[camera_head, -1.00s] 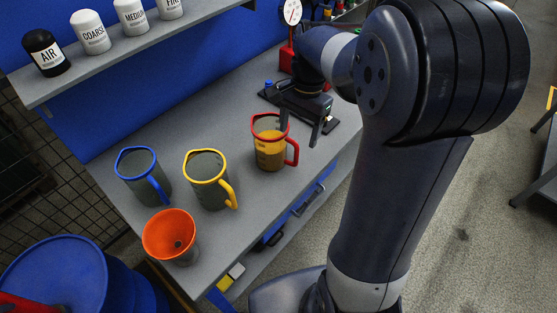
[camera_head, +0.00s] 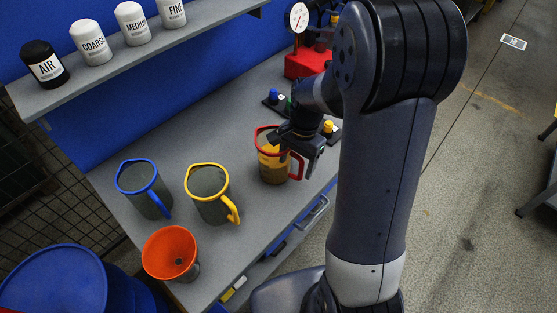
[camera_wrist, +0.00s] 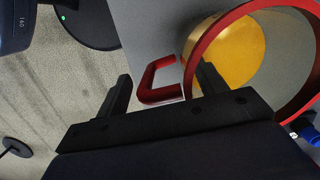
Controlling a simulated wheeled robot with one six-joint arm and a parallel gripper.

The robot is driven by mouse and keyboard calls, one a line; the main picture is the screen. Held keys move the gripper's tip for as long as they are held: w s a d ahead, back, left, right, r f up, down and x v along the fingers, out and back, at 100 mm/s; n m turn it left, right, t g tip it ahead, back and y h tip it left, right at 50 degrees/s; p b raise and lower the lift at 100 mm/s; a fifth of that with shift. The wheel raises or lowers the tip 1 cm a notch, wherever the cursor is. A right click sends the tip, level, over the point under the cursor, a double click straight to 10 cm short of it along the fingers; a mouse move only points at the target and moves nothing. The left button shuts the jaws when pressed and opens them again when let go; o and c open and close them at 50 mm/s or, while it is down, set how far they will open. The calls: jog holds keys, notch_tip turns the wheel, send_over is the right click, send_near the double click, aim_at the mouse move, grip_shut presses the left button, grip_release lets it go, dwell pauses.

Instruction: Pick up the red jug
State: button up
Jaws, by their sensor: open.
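The red jug (camera_head: 271,168) has a red rim and handle and a clear body with amber contents. It stands upright on the grey bench, at the right end of a row of jugs. In the wrist view its red handle (camera_wrist: 147,82) lies between my fingers, and its round rim and amber inside show at the upper right. My gripper (camera_head: 300,150) is open at the handle side of the jug and partly hides it. In the wrist view my gripper (camera_wrist: 163,82) has one finger beyond the handle and the other over the rim side. Contact cannot be told.
A yellow-rimmed jug (camera_head: 210,207) and a blue-rimmed jug (camera_head: 150,203) stand left, with an orange funnel (camera_head: 165,247) in front. A red-based dial gauge (camera_head: 305,62) stands behind. A shelf (camera_head: 130,55) holds labelled bottles. A blue barrel (camera_head: 60,275) is at lower left.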

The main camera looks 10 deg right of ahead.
jog(key=shift+c, duration=0.6)
jog(key=c, duration=1.3)
